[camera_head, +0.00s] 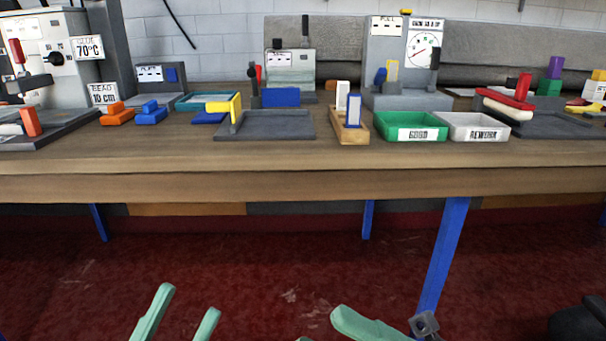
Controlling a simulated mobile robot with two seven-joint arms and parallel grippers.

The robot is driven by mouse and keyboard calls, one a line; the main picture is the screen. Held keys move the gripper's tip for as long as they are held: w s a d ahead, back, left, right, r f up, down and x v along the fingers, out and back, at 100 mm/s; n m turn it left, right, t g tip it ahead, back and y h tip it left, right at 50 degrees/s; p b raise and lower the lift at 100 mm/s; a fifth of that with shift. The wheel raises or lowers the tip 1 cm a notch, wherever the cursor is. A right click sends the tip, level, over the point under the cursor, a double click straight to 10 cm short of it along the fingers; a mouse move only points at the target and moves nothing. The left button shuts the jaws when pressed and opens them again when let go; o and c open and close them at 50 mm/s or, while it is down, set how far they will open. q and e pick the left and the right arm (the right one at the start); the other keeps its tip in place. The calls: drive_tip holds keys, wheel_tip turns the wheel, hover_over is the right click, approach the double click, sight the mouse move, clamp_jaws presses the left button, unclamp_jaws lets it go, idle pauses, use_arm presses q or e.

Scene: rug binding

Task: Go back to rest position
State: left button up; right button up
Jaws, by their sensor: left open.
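My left gripper (188,300) shows at the bottom of the head view, left of centre. Its two pale green fingers stand apart with nothing between them, over the red floor and in front of the workbench. One pale green finger of my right gripper (350,320) shows at the bottom, right of centre. The rest of that gripper is cut off by the frame edge, so its opening cannot be told. Both grippers appear low and clear of the wooden workbench (300,185).
The bench carries a green tray (378,127) marked GOOD, a grey tray (505,131) marked REWORK, a wooden holder (350,134), a grey plate (280,132), orange blocks (116,114) and several machines. A blue table leg (443,255) stands at right. The red floor (250,270) in front looks clear.

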use_arm(q)
drive_tip(key=w+a+f+n+g+y+p, duration=0.25)
drive_tip(key=w+n+y+p, duration=0.55)
drive_tip(key=p, duration=0.9)
use_arm(e)
drive_tip(key=w+d+f+m+t+h, duration=0.3)
drive_tip(key=w+d+m+t+h, duration=0.25)
drive_tip(key=m+t+h, duration=0.7)
drive_tip(key=w+d+f+m+t+h, duration=0.3)
drive_tip(key=w+d+m+t+h, duration=0.3)
drive_tip(key=m, duration=1.1)
use_arm(q)
drive_tip(key=s+a+f+n+g+y+p, duration=0.1)
drive_tip(key=s+f+g+y+p, duration=0.4)
drive_tip(key=s+f+g+p, duration=0.5)
drive_tip(key=a+p, duration=0.1)
drive_tip(key=p, duration=0.6)
drive_tip(key=shift+s+a+n, duration=0.2)
drive_tip(key=shift+n, duration=0.2)
use_arm(e)
drive_tip(key=s+d+f+m+g+h, duration=0.2)
drive_tip(key=s+f+g+h, duration=0.3)
drive_tip(key=s+f+g, duration=0.4)
drive_tip(key=shift+s+f+m+g, duration=0.35)
drive_tip(key=shift+s+m+g, duration=0.15)
drive_tip(key=shift+m+g, duration=0.15)
